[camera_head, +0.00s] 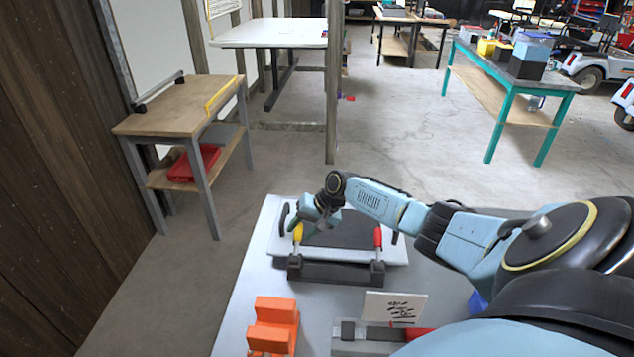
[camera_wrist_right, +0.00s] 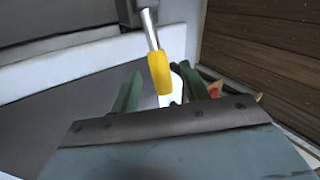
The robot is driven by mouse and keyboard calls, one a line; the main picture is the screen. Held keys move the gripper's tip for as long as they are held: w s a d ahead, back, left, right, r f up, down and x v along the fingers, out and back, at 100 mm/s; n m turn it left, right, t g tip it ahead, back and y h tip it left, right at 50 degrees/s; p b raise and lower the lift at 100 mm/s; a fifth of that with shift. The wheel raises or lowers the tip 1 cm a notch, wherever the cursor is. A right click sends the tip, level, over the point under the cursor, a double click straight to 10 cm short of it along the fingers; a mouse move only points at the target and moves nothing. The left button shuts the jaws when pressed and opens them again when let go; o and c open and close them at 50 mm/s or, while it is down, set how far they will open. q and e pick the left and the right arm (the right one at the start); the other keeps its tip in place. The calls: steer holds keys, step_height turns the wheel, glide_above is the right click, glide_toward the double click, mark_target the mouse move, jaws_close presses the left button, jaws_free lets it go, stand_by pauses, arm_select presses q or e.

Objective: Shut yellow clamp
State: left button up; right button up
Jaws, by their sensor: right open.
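The yellow clamp handle (camera_head: 298,233) stands upright at the left end of a dark bar (camera_head: 335,272) on the grey table. In the right wrist view the yellow handle (camera_wrist_right: 160,72) is on a metal rod, between two green fingers. My right gripper (camera_head: 305,226) reaches the handle from behind and above in the head view. Its fingers (camera_wrist_right: 159,80) are apart, one on each side of the handle; I cannot tell whether they touch it. A red clamp handle (camera_head: 378,237) stands upright at the bar's right end. My left gripper is not in view.
A pale panel with a dark middle (camera_head: 270,243) lies behind the bar. Orange blocks (camera_head: 272,325) and a white card (camera_head: 394,307) are at the front. A wooden side table (camera_head: 175,110) stands left; a teal-legged table (camera_head: 510,75) stands back right. Floor between is clear.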

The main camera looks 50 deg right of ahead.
steer(key=p+v, duration=0.1)
steer(key=v, duration=0.9)
steer(key=shift+s+r, duration=0.2)
steer(key=shift+r, duration=0.1)
steer(key=shift+d+p, duration=0.1)
steer(key=shift+p, duration=0.25)
